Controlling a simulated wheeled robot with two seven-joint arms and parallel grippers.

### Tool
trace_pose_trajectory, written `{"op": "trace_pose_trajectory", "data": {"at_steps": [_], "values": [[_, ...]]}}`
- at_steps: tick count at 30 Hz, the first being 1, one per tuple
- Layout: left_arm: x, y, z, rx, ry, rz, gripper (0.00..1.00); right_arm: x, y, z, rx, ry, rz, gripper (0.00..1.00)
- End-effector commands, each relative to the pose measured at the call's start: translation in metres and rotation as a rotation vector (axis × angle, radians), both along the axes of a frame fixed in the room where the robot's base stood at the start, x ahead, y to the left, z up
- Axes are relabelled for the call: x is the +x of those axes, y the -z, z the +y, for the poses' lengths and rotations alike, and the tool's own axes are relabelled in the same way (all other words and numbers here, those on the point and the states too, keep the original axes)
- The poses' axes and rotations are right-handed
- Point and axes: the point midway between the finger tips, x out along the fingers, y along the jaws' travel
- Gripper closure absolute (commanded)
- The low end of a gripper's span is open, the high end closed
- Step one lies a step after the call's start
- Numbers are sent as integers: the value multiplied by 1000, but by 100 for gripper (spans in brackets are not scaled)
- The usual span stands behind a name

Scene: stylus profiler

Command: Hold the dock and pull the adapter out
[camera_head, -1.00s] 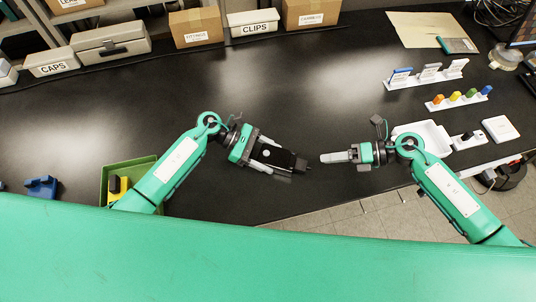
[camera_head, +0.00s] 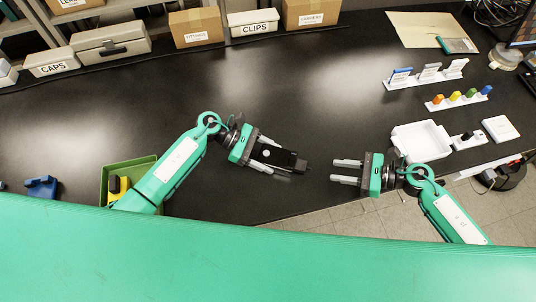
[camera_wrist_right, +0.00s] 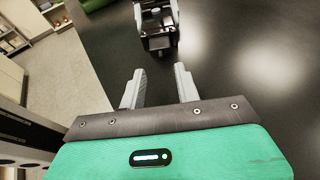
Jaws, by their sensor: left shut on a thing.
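A black dock (camera_head: 278,156) is held above the table by my left gripper (camera_head: 266,160), whose two pale fingers close on its sides. A small dark block, seemingly the adapter (camera_head: 300,166), sticks out of the dock's right end. My right gripper (camera_head: 338,171) is open and empty, to the right of the adapter and apart from it, its fingers pointing left. In the right wrist view, its two fingers (camera_wrist_right: 158,88) stand apart with nothing between them. The dock (camera_wrist_right: 156,6) and the dark end block (camera_wrist_right: 159,43) show beyond them at the top.
A green bin (camera_head: 116,172) with a yellow and black item stands at the left, beside a blue piece (camera_head: 41,186). A white tray (camera_head: 421,141) lies right of my right gripper. Racks of small coloured parts (camera_head: 459,98) stand at the right. The table's middle is clear.

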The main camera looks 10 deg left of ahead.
Motion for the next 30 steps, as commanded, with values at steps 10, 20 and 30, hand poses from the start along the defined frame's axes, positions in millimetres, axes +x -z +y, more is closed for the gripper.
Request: {"op": "trace_pose_trajectory", "data": {"at_steps": [10,20,30], "values": [[0,0,0,0,0,0,91,7,10,34,1,-1,-6,67],[0,0,0,-1,0,0,91,15,24,77,1,-2,-6,67],[-4,0,-6,-9,8,3,91,16,32,97,1,-4,-3,67]]}}
